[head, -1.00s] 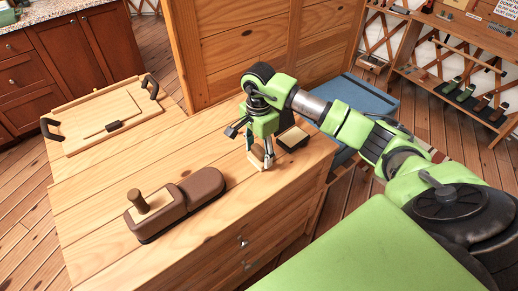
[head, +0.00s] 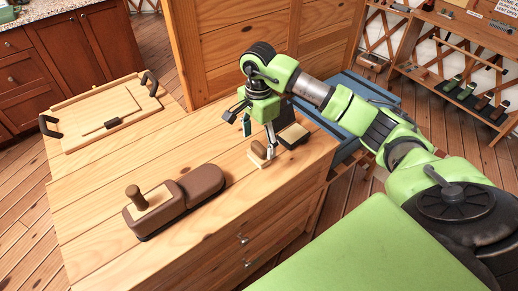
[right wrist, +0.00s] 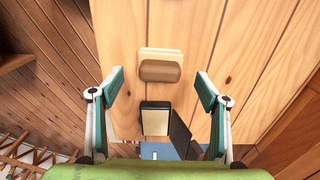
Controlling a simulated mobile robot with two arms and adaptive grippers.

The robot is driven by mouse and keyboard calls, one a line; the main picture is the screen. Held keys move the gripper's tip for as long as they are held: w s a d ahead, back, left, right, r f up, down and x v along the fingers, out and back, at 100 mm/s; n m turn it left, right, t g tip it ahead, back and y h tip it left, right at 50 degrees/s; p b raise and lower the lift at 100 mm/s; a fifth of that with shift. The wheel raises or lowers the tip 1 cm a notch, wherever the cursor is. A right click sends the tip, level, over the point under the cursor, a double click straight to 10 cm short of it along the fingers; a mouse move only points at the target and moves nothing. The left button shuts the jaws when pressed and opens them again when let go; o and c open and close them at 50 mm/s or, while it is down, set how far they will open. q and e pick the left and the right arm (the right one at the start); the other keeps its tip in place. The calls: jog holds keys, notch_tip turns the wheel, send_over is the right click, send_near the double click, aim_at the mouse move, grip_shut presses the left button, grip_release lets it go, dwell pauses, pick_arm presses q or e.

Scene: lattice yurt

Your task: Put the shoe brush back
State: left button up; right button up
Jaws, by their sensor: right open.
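A small brush-like block with a brown back and pale underside (head: 258,152) rests on the wooden cabinet top; it also shows in the right wrist view (right wrist: 160,71). I take it for the shoe brush. My right gripper (head: 259,134) is open, above and close to it. In the right wrist view the open fingers (right wrist: 161,85) are spread on either side with nothing between them, and the brush lies just beyond the tips. A dark block with a cream face (head: 294,136) stands beside the gripper, also in the right wrist view (right wrist: 155,118). My left gripper is not in view.
A brown rounded piece with a peg (head: 190,187) lies on the cabinet top (head: 95,205). A wooden tray with black handles (head: 85,135) is at the far left. A blue bench (head: 350,100) and a shoe rack (head: 470,80) stand right.

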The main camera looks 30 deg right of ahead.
aim_at(259, 146)
notch_tip(259, 146, up, 8)
jog(key=b, duration=0.1)
jog(key=shift+r, duration=0.25)
dwell(0.4)
